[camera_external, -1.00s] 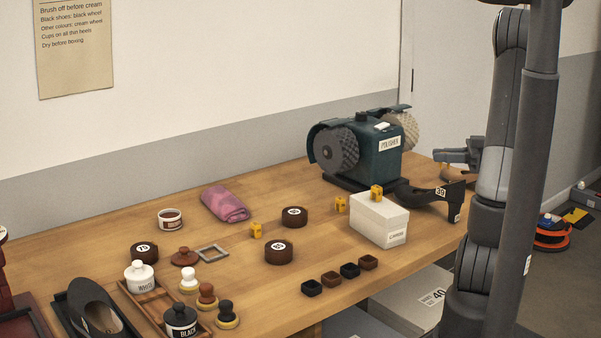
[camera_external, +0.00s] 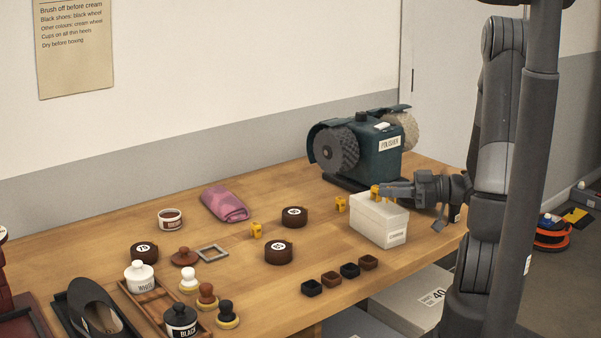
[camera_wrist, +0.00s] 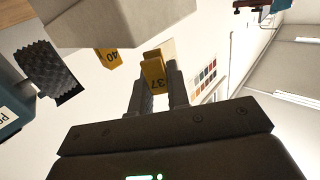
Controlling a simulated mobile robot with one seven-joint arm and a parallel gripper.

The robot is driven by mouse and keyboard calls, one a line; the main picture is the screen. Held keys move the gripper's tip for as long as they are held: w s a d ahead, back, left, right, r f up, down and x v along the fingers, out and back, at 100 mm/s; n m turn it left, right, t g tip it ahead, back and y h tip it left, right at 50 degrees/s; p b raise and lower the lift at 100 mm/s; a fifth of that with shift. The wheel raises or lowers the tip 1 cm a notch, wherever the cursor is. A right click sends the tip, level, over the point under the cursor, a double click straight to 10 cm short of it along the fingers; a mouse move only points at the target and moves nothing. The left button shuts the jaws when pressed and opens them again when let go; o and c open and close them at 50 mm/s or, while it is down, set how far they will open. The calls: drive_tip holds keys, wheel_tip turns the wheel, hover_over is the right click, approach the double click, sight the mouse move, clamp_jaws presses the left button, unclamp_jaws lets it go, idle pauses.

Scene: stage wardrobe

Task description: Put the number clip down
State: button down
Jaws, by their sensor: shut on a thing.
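A yellow number clip marked 37 (camera_wrist: 154,76) is between the two fingers of my gripper (camera_wrist: 158,92) in the wrist view. In the external view my gripper (camera_external: 382,191) reaches in from the right over the white box (camera_external: 378,226), with its fingers at the yellow clip (camera_external: 375,192) at the box's top edge. The fingers are shut on this clip. I cannot tell whether the clip still touches the box. A second yellow clip, marked 40 (camera_wrist: 108,58), shows left of it in the wrist view. Two more clips stand on the table, at the box's left (camera_external: 340,204) and further left (camera_external: 256,230).
The teal polisher (camera_external: 376,150) stands behind the box. Several small dark cups (camera_external: 331,278) lie in front of the box. Dark round tins (camera_external: 279,252) and a pink cloth (camera_external: 225,204) lie left.

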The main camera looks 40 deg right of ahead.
drive_tip(key=shift+f, duration=0.95)
drive_tip(key=shift+f, duration=0.15)
drive_tip(key=c, duration=1.4)
unclamp_jaws()
